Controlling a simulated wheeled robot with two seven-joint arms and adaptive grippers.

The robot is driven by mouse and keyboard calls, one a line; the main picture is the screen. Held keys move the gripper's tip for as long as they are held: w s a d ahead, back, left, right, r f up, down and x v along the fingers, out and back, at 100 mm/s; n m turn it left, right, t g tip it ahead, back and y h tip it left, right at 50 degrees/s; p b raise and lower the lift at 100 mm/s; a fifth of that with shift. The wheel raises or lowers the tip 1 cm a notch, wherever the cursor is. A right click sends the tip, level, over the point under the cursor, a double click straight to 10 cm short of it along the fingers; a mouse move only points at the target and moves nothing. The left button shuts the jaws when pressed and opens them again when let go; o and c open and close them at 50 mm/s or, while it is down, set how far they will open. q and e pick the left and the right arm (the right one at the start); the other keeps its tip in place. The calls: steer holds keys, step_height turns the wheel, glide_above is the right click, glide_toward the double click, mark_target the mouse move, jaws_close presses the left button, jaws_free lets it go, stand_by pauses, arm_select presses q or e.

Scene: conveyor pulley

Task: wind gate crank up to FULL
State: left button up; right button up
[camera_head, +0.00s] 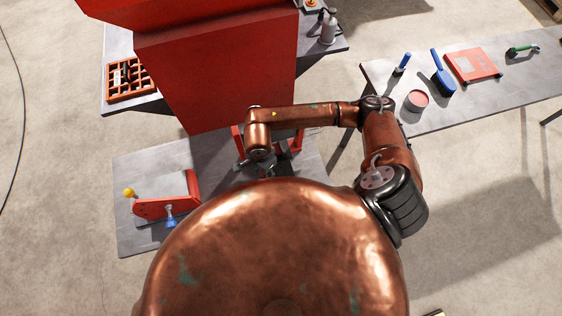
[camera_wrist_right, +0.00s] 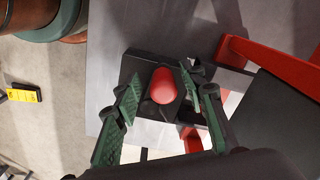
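My right arm reaches over a grey table, and its dark right gripper (camera_head: 266,167) points down beside a red frame (camera_head: 297,140). In the right wrist view the gripper (camera_wrist_right: 165,82) is open, with a green-padded finger on each side of a rounded red knob (camera_wrist_right: 163,86). Gaps show between the knob and both fingers. The knob sits on a black block or arm (camera_wrist_right: 138,66); I cannot tell for certain whether this is the gate crank's handle. The crank's pivot and any FULL mark cannot be made out. My left gripper is not in view.
A large red housing (camera_head: 215,75) rises behind. A side bench (camera_head: 460,100) at right holds brushes, a pink-topped tin and a red box.

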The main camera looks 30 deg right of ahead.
steer(key=shift+r+p, duration=1.2)
steer(key=shift+r, duration=1.95)
